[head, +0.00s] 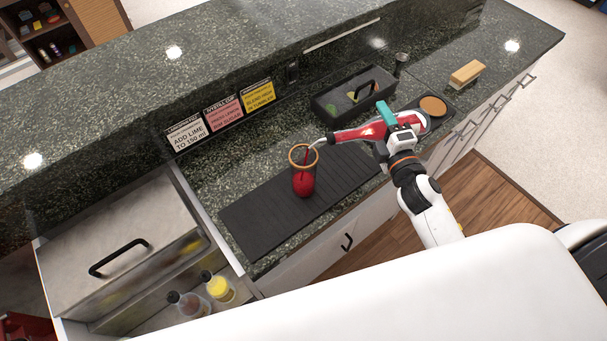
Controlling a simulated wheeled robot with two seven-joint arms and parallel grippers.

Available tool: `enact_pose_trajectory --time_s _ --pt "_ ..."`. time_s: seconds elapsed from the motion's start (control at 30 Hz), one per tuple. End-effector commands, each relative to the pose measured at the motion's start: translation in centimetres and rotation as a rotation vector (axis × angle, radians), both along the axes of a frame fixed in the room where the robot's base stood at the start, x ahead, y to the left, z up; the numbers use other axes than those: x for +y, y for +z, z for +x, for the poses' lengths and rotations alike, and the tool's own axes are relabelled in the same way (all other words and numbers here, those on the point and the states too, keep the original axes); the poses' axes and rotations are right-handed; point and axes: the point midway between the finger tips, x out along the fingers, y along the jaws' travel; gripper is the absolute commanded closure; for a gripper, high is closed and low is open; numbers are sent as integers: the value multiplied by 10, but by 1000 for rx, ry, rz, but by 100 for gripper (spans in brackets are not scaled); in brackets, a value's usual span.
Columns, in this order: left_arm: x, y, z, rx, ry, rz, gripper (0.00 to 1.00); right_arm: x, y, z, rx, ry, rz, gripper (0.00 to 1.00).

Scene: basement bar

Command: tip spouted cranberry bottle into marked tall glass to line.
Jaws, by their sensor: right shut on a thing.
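The cranberry bottle (362,131) is red with a metal spout, and my right gripper (390,129) is shut on it. The bottle lies tipped almost level, its spout pointing left over the rim of the tall glass (304,157). A thin red stream runs from the spout into the glass. The glass stands on the black bar mat (258,215) and has an orange-brown ring near its top. Red liquid (303,184) fills its lower part. I cannot make out the marked line for certain. My left gripper is not in view.
A dark lidded caddy (352,97) with green pieces stands behind the mat. A round brown-topped tray (433,106) and a wooden block (467,73) are to the right. Recipe cards (222,110) lean at the back left. A lidded metal bin (120,240) and bottles (218,288) are at lower left.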

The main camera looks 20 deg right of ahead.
Motion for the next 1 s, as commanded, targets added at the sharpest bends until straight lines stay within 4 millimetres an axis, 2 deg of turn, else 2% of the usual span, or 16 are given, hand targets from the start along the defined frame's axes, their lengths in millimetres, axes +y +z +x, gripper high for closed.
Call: enact_pose_trajectory --time_s 0.33,0.43,0.6,0.7,0.83,1.0 --pt "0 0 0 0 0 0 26 0 1 0 -3 1 0 85" --pt "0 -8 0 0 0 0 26 1 -10 0 -4 0 37 85" --pt "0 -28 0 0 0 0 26 4 -37 0 -13 -1 184 85" --pt "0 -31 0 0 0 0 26 5 -43 1 -18 0 237 85" --pt "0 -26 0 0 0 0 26 11 -44 1 -24 0 358 85" --pt "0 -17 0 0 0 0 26 27 -49 2 -44 0 669 85"
